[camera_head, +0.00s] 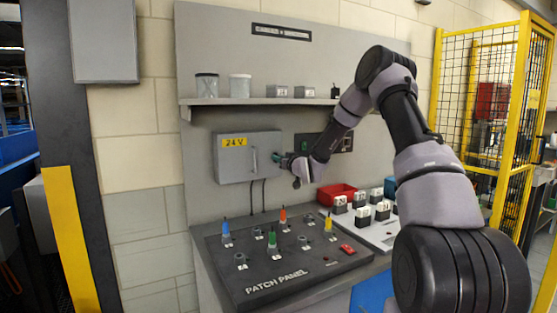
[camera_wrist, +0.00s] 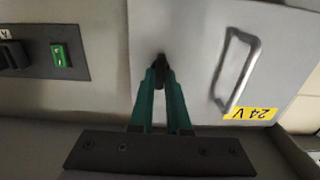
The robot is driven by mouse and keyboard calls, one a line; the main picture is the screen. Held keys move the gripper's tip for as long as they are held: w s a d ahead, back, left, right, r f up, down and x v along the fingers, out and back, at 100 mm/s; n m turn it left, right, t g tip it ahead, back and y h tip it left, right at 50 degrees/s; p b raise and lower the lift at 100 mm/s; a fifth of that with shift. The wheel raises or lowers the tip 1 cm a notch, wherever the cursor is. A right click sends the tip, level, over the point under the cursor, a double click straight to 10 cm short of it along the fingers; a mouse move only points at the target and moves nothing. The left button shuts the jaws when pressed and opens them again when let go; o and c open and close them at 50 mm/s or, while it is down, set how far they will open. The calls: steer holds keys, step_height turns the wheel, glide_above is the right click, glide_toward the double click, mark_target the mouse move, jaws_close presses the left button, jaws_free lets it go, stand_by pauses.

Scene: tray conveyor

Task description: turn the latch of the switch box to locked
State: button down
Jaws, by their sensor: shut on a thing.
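The grey switch box (camera_head: 234,169) with a yellow "24 V" label is mounted on the grey back panel, its door flat against the front. In the wrist view the box door (camera_wrist: 200,85) appears upside down, with its bar handle to the right. My gripper (camera_head: 277,157) is at the box's right edge. In the wrist view my gripper (camera_wrist: 160,74) has its green fingers closed around the small dark latch (camera_wrist: 160,60). The fingers hide part of the latch, so I cannot tell whether it is locked.
A dark switch plate with a green switch (camera_wrist: 61,54) is beside the box. Below stands the patch panel (camera_head: 290,262) with several coloured plugs. A red bin (camera_head: 338,193) and a tray of labelled blocks (camera_head: 372,232) are to its right. A shelf (camera_head: 270,101) with jars runs above.

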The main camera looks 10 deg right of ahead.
steer(key=shift+d+f+m, duration=0.15)
steer(key=shift+m, duration=4.3)
steer(key=shift+d+f+m, duration=0.1)
steer(key=shift+d+m, duration=0.05)
steer(key=shift+m, duration=4.3)
steer(key=c, duration=0.9)
jaws_free()
